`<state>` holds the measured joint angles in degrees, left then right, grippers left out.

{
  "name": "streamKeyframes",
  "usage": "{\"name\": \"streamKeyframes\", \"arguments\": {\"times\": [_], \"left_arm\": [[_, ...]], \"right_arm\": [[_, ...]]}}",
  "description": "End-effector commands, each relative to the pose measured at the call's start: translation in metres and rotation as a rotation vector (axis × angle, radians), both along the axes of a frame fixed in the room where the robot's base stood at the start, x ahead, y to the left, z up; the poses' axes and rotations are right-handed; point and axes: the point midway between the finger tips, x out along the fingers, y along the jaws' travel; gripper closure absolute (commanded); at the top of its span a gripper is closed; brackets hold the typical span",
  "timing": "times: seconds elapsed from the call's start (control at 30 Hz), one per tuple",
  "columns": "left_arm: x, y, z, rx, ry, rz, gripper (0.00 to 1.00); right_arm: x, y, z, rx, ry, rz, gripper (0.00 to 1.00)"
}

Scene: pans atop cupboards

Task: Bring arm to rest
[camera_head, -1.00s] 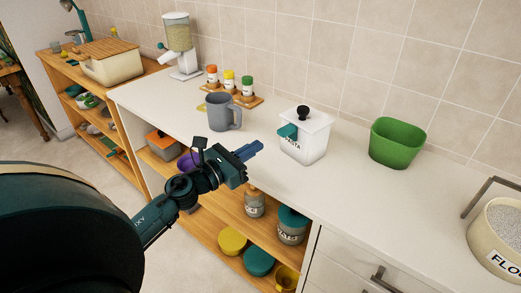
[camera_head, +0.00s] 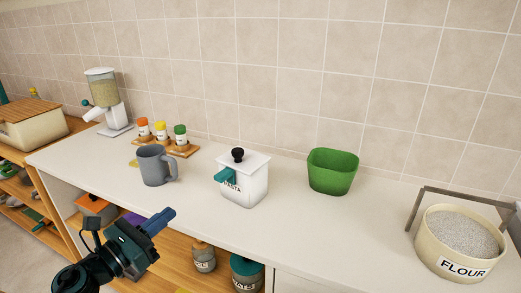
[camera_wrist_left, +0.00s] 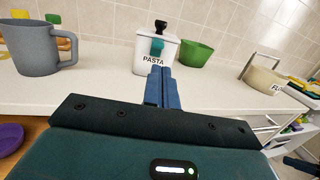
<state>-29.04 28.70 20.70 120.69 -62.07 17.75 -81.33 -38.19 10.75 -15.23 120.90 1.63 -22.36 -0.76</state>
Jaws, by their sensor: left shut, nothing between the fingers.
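My left gripper (camera_head: 166,217) is shut and empty, with its blue fingers together. In the head view it is at the lower left, over or just before the counter's front edge. In the left wrist view the shut fingers (camera_wrist_left: 161,88) point toward the white pasta jar (camera_wrist_left: 155,52). The pasta jar (camera_head: 243,180) stands upright on the counter, apart from the fingers.
A grey mug (camera_head: 153,165) stands on the white counter (camera_head: 300,230) beyond my gripper. A green bowl (camera_head: 332,171) and a flour container (camera_head: 455,245) are to the right. Spice jars (camera_head: 161,134) and a dispenser (camera_head: 105,100) are behind. Open shelves (camera_head: 180,252) lie below.

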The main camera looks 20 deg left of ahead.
Motion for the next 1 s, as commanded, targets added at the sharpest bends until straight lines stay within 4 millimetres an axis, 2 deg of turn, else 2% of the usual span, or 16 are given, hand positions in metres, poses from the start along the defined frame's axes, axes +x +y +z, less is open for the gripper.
{"name": "streamKeyframes", "arguments": {"times": [0.07, 0.17, 0.27, 0.37, 0.4, 0.47, 0.5, 0.6, 0.7, 0.83, 0.87, 1.0], "left_arm": [[0.0, 0.0, -0.001, -0.014, 0.004, 0.001, 1.0], [-0.002, -0.005, -0.008, -0.161, 0.043, 0.01, 1.0], [-0.006, -0.017, -0.028, -0.535, 0.147, 0.039, 1.0], [-0.017, -0.037, -0.065, -1.092, 0.312, 0.109, 1.0], [-0.023, -0.049, -0.084, -1.336, 0.386, 0.153, 1.0], [-0.036, -0.071, -0.113, -1.692, 0.496, 0.23, 1.0], [-0.045, -0.088, -0.131, -1.918, 0.566, 0.292, 1.0], [-0.071, -0.134, -0.168, -2.39, 0.712, 0.468, 1.0], [-0.093, -0.171, -0.189, -2.697, 0.807, 0.632, 1.0], [-0.11, -0.199, -0.201, -2.899, 0.865, 0.771, 1.0], [-0.112, -0.202, -0.202, 2.908, -0.868, -0.785, 1.0], [-0.115, -0.207, -0.204, 2.866, -0.854, -0.789, 1.0]], "right_arm": [[0.0, 0.0, 0.0, 0.001, 0.0, -0.001, 1.0], [0.0, 0.0, 0.003, 0.0, 0.001, -0.003, 1.0], [0.0, -0.001, 0.007, 0.001, 0.004, -0.008, 1.0], [0.0, -0.004, 0.01, 0.0, 0.012, -0.019, 1.0], [0.0, -0.004, 0.011, -0.001, 0.016, -0.023, 1.0], [-0.001, -0.006, 0.011, -0.002, 0.024, -0.028, 1.0], [-0.002, -0.007, 0.01, -0.005, 0.031, -0.031, 1.0], [-0.005, -0.008, 0.007, -0.01, 0.049, -0.035, 1.0], [-0.006, -0.01, 0.005, -0.015, 0.057, -0.038, 1.0], [-0.007, -0.013, 0.003, -0.02, 0.065, -0.042, 1.0], [-0.007, -0.013, 0.002, -0.021, 0.065, -0.042, 1.0], [-0.007, -0.014, 0.002, -0.022, 0.066, -0.044, 1.0]]}}
